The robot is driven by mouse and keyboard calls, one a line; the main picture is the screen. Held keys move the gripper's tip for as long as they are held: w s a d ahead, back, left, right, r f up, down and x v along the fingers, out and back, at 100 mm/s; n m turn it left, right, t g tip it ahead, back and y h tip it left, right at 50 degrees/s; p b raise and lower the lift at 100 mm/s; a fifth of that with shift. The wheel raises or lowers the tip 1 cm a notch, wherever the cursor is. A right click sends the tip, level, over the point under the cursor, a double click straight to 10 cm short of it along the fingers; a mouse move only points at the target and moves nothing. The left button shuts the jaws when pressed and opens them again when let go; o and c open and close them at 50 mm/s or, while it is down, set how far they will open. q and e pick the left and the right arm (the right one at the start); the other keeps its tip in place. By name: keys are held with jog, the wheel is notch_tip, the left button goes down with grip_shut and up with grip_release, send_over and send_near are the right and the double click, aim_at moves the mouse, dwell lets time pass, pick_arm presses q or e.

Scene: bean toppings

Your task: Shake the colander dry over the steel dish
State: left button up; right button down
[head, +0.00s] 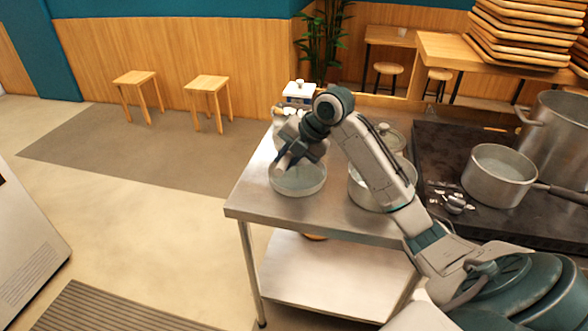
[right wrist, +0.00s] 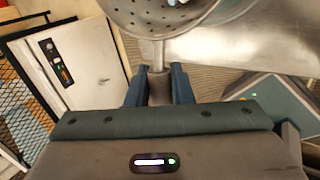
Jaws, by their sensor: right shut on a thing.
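My right gripper (head: 284,160) reaches over the left part of the steel table. In the right wrist view its fingers (right wrist: 159,88) are shut on the handle of the colander (right wrist: 160,54). The colander's perforated steel bowl (right wrist: 150,20) fills the top of that view, cut off by the frame edge. In the head view the colander is mostly hidden by my gripper and wrist. The steel dish (head: 299,188) stands on the table just below my gripper, near the table's left edge. I cannot tell whether the colander touches it. My left gripper is not in view.
A steel pot (head: 362,192) stands right of the dish, partly behind my arm, with a lidded pot (head: 390,138) behind it. A white device (head: 299,91) is at the back. A saucepan (head: 498,175) and large pot (head: 560,135) stand on the black stove.

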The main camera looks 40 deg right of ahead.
jog(key=shift+w+r, duration=0.1)
jog(key=shift+r, duration=0.8)
notch_tip(320, 180, down, 3)
jog(key=shift+r, duration=0.1)
jog(key=shift+f, duration=0.4)
notch_tip(320, 180, up, 4)
jog(key=shift+f, duration=0.2)
notch_tip(320, 180, down, 3)
jog(key=shift+f, duration=0.5)
